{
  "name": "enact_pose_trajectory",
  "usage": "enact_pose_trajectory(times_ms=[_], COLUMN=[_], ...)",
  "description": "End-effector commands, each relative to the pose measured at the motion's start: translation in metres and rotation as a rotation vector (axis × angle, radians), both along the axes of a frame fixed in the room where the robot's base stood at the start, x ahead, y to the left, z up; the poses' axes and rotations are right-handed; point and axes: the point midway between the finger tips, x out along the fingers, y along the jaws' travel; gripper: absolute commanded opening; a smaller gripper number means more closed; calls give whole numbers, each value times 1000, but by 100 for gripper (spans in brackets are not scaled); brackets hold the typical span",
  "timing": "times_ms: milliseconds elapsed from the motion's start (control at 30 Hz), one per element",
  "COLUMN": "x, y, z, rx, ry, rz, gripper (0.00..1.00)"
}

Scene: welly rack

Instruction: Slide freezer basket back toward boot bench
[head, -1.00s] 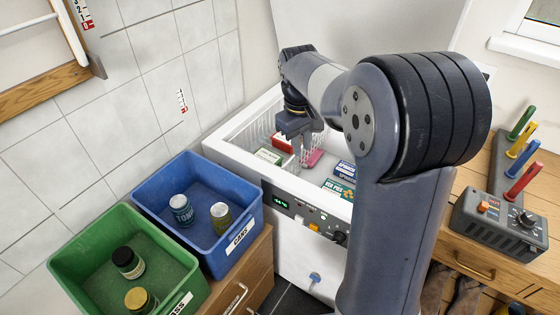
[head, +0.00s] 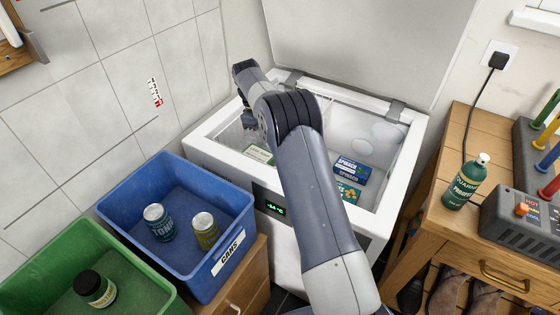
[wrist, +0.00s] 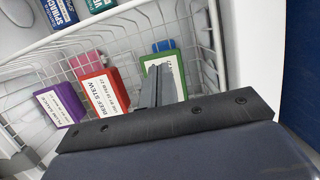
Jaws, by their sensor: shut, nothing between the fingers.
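The freezer basket is white wire and hangs in the left part of the open chest freezer (head: 215,150). In the wrist view its rim and mesh (wrist: 110,35) show around a purple box (wrist: 60,105), a red beef stew box (wrist: 98,95) and a green box (wrist: 172,68). In the head view my arm hides most of the basket. My gripper (wrist: 160,78) is shut and empty, in front of the green box near one side of the basket. I cannot tell whether its fingers touch the wire. In the head view my gripper (head: 249,118) is by the freezer's left wall.
Spinach boxes (head: 352,168) lie outside the basket in the freezer's right part. The freezer lid (head: 360,40) stands open. The boot bench (head: 480,125), with a green bottle (head: 466,182), stands right. Blue (head: 165,265) and green (head: 130,300) crates stand front left.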

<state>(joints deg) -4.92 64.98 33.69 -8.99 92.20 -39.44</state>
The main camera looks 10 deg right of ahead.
Motion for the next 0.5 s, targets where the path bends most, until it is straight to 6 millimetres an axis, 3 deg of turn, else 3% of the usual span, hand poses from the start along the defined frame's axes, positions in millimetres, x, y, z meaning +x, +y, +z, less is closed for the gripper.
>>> enact_pose_trajectory(times_ms=[400, 500], x=[-17, -25], y=[-16, -25], z=[-86, -83], rx=[0, 0], ry=[3, 0], rz=[-2, -3], gripper=[0, 0])
